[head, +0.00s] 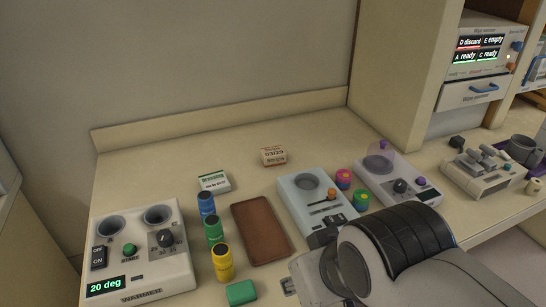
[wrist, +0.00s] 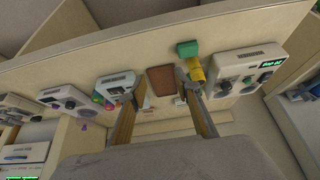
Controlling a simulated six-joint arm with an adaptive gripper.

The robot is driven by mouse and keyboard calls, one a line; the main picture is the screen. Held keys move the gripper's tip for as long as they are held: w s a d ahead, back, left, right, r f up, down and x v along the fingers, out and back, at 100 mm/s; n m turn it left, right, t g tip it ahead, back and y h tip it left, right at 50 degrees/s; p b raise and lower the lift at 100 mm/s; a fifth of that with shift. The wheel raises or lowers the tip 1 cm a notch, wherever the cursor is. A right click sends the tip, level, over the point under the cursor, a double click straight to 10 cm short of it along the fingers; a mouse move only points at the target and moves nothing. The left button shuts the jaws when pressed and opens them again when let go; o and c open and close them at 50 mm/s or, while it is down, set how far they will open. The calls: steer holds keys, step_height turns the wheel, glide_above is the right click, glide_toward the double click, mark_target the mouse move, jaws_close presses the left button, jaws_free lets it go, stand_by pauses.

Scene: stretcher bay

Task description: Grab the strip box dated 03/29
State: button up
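Two small strip boxes lie at the back of the counter. One is white with red-brown printing (head: 273,156); the other is white with a green band (head: 213,181), to its left and nearer. Their print is too small and turned for me to read a date on either. In the wrist view, a small pale box (wrist: 180,101) shows near the right finger, and another (wrist: 147,102) beside the left finger. My gripper (wrist: 164,92) is open and empty, high above the counter. In the head view my arm covers the front right, and the fingertips are not visible.
A brown tray (head: 262,230) lies mid-counter. Blue, green and yellow cylinders (head: 214,230) stand left of it, beside the warmer (head: 140,262). A grey-blue device (head: 312,203) and a purple-topped device (head: 396,181) stand on the right. The counter behind the boxes is clear up to the back ledge.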

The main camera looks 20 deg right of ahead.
mark_target(273, 156)
stand_by(0.4)
steer(key=o, duration=1.5)
steer(key=shift+w+d, duration=0.1)
steer(key=w+d+r+n+h, duration=0.3)
steer(key=w+d+n+h, duration=0.55)
steer(key=w+d, duration=0.9)
steer(key=w+d+f+n+t+h, duration=0.1)
steer(key=w+d+f+n+t, duration=0.1)
steer(key=w+n, duration=0.9)
steer(key=w+a+f+n+t+y, duration=0.1)
steer(key=w+a+f+n, duration=0.1)
steer(key=w, duration=0.5)
steer(key=w+a+f+n+t+y, duration=0.1)
steer(key=w+a+f+n+t, duration=0.1)
steer(key=w+f+n, duration=0.3)
steer(key=w+a+f+n+t+y, duration=0.1)
steer(key=w+a+f+n, duration=0.1)
steer(key=w+f, duration=0.5)
steer(key=shift+w+n, duration=0.75)
steer(key=shift+w, duration=0.15)
steer(key=shift+w+a+f+n+y, duration=0.2)
steer(key=shift+a+f+n+y, duration=0.1)
steer(key=shift+f, duration=0.15)
